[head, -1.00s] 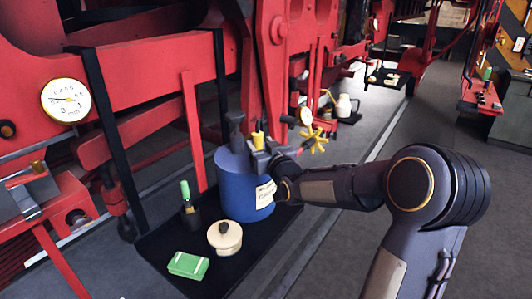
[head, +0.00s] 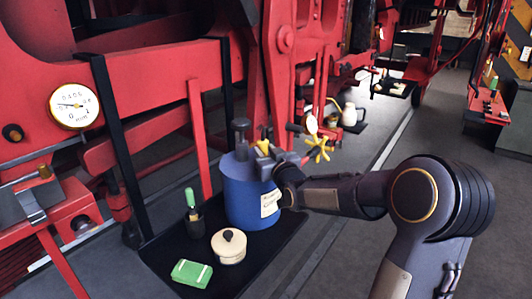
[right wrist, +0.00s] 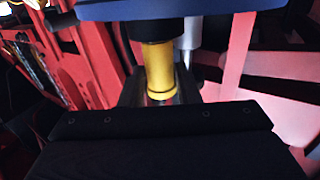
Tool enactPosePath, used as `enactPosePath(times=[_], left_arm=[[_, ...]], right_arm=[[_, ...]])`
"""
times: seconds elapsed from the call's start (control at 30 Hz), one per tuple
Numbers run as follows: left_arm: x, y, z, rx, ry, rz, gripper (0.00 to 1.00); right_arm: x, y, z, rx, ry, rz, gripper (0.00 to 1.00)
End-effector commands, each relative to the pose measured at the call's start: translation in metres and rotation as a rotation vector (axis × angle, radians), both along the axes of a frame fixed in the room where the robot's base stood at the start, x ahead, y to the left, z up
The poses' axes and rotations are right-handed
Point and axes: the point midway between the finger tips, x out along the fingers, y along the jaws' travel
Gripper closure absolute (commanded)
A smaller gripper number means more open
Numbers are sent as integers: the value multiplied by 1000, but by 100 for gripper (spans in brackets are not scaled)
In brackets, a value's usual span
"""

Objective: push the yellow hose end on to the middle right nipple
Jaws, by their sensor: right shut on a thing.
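My right gripper (head: 268,157) is shut on the yellow hose end (head: 263,147), just above or in front of the top of a blue canister (head: 238,197). In the right wrist view the yellow hose end (right wrist: 158,68) is a short yellow cylinder standing between the fingers, with a dark ring near its lower end. A blue edge (right wrist: 150,10) crosses the top of that view. I cannot make out the middle right nipple or tell whether the hose end touches anything. My left gripper is not in view.
A black tray (head: 275,245) carries the canister, a green-handled tool (head: 191,198), a cream lidded pot (head: 229,246) and a green box (head: 192,273). A yellow handwheel (head: 318,149) is close right of the gripper. Red machinery fills the back. Grey floor is clear at right.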

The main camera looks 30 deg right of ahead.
Motion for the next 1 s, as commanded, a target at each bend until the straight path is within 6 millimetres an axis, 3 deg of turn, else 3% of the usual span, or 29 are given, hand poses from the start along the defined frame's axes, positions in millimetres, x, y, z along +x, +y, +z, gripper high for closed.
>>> enactPosePath(times=[1.0], left_arm=[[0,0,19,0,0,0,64]], right_arm=[[0,0,60,0,-3,0,98]])
